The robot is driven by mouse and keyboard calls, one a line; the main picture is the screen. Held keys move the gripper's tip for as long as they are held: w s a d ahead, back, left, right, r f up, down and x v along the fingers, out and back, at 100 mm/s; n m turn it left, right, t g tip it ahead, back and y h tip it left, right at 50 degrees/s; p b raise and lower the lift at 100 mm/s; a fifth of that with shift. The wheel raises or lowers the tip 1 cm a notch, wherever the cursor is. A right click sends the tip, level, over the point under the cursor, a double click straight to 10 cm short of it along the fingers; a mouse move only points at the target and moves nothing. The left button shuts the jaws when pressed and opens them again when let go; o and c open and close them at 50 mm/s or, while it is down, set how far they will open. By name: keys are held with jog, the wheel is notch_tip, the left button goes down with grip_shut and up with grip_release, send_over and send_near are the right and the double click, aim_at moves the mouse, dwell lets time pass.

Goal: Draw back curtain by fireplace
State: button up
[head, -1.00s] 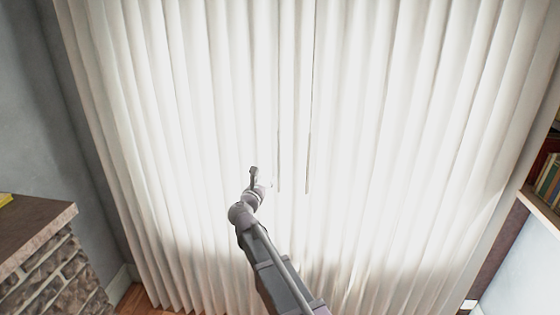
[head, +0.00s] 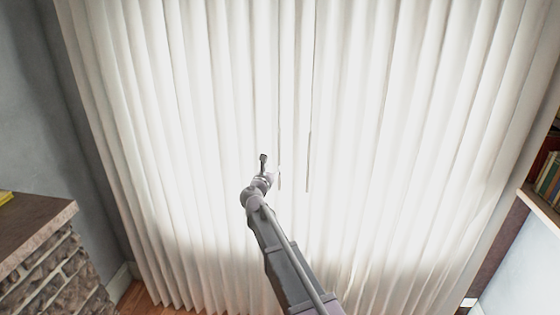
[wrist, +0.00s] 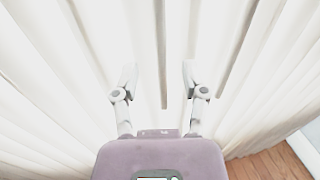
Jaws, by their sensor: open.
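A white pleated curtain (head: 400,130) fills most of the head view, beside the stone fireplace; its folds also fill the wrist view (wrist: 50,60). Two thin wands hang near its middle, a left wand (head: 279,182) and a right wand (head: 309,165). My gripper (head: 263,158) is just left of the left wand's lower end in the head view. In the wrist view my gripper (wrist: 159,75) is open and empty. One thin wand (wrist: 162,45) appears between its fingers in that picture; I cannot tell how far behind them it is. Another wand (wrist: 238,50) hangs to the right.
The brick fireplace (head: 55,265) with a dark mantel (head: 30,222) stands at the lower left, with a yellow item (head: 5,197) on top. A bookshelf (head: 545,200) is at the right edge. Wooden floor (head: 140,298) shows at the lower left.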

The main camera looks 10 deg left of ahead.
aim_at(279, 160)
jog(key=shift+x, duration=3.5)
grip_shut()
jog(key=shift+d, duration=0.15)
